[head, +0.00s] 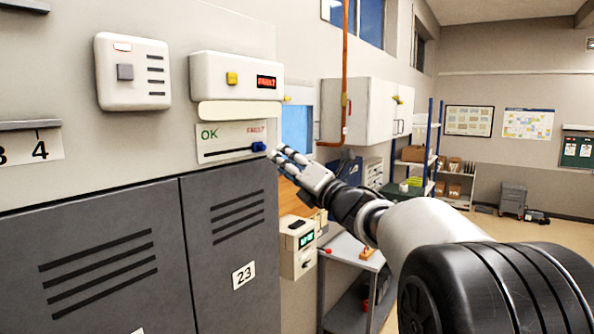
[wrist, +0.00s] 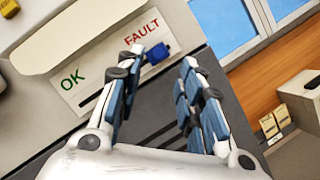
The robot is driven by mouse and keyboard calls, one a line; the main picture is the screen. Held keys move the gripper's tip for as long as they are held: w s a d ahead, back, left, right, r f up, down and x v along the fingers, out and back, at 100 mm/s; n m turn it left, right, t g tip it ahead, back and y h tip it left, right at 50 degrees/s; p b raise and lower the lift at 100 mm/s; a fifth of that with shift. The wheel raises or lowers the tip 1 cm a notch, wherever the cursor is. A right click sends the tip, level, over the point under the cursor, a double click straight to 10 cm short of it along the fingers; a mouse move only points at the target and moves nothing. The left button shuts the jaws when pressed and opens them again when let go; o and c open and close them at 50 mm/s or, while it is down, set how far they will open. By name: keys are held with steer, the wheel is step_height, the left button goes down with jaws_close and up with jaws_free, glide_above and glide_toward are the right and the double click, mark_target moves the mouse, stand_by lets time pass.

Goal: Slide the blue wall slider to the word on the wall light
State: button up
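The blue slider (head: 258,146) sits at the right end of its black slot, under the word FAULT, on a white plate (head: 222,145) on the wall. The plate has OK in green at its left end and FAULT in red at its right end. The wall light (head: 267,82) above it shows a red lit word that reads FAULT. My gripper (head: 276,153) is just right of the slider in the head view. In the wrist view, the blue slider (wrist: 157,54) shows beyond the fingertips of my open gripper (wrist: 162,62). I cannot tell whether a finger touches it.
A yellow button (head: 231,78) is on the light's white box. A blank pale bar (head: 239,110) juts out just above the slider plate. A white box with a grey button (head: 125,72) is further left. Grey lockers (head: 228,262) stand below.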

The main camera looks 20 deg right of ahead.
steer(key=shift+v, duration=2.3)
steer(key=s+f+m+g+h+b, duration=0.25)
steer(key=s+f+m+b, duration=0.4)
steer(key=f, duration=0.45)
steer(key=s+f+m+g+h+b, duration=0.2)
steer(key=s+f+m+h+b, duration=0.25)
steer(key=f+m, duration=0.45)
steer(key=s+f+m+g+h+b, duration=0.3)
steer(key=s+f+m+b, duration=0.35)
steer(key=f, duration=0.55)
steer(key=s+a+f+m+g+y+b, duration=0.1)
steer(key=s+a+f+m+g+b, duration=0.3)
steer(key=s+f, duration=0.7)
steer(key=s+a+f+m+g+y+b, duration=0.1)
steer(key=s+a+f+m+g+b, duration=0.3)
steer(key=s+f, duration=0.7)
step_height(320, 180, down, 3)
steer(key=shift+s+a+f+y+b, duration=0.15)
steer(key=shift+a+y+b, duration=0.25)
steer(key=shift+a+b, duration=0.4)
